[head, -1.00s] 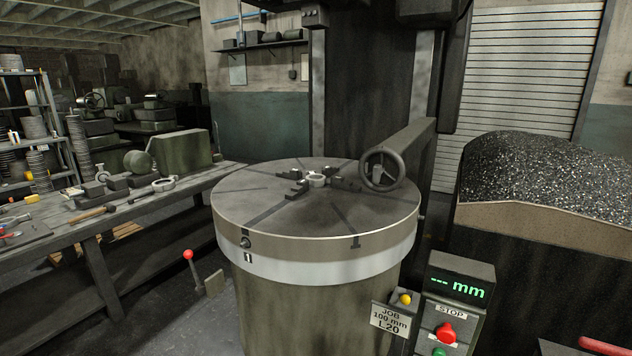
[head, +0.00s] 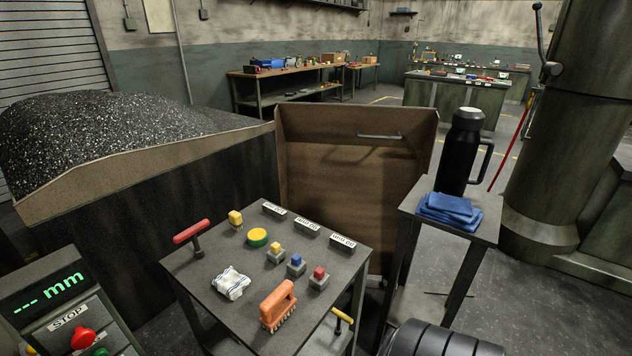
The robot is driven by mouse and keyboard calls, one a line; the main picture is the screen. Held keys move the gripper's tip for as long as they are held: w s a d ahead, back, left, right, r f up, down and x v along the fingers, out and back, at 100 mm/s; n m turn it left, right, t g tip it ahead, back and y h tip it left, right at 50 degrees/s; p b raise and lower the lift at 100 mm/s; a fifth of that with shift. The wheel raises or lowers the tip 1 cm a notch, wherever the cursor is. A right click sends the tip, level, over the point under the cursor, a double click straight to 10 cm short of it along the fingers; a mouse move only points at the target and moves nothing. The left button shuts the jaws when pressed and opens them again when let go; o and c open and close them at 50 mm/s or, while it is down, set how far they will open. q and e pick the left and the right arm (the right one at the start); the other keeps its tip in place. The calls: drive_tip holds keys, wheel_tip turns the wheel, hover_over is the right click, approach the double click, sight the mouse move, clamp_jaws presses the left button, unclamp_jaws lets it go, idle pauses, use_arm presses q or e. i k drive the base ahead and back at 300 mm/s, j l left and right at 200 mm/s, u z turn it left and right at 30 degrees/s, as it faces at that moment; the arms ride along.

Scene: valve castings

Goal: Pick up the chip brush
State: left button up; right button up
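An orange brush (head: 278,305), which looks like the chip brush, sits on the near edge of a small dark table (head: 205,302). Its arched handle is on top and its bristles face down onto the tabletop. Nothing covers it. Neither of my grippers shows in the head view.
A stand (head: 409,207) with blue cloths (head: 449,208) and a black flask (head: 463,150) is right. A chip bin (head: 150,165) is left.

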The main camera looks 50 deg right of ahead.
sight(274, 308)
drive_tip(key=z, duration=1.3)
drive_tip(key=j+z, duration=0.25)
drive_tip(key=j, duration=0.4)
drive_tip(key=i+j+z, duration=0.1)
drive_tip(key=j+z, duration=0.15)
drive_tip(key=j, duration=0.4)
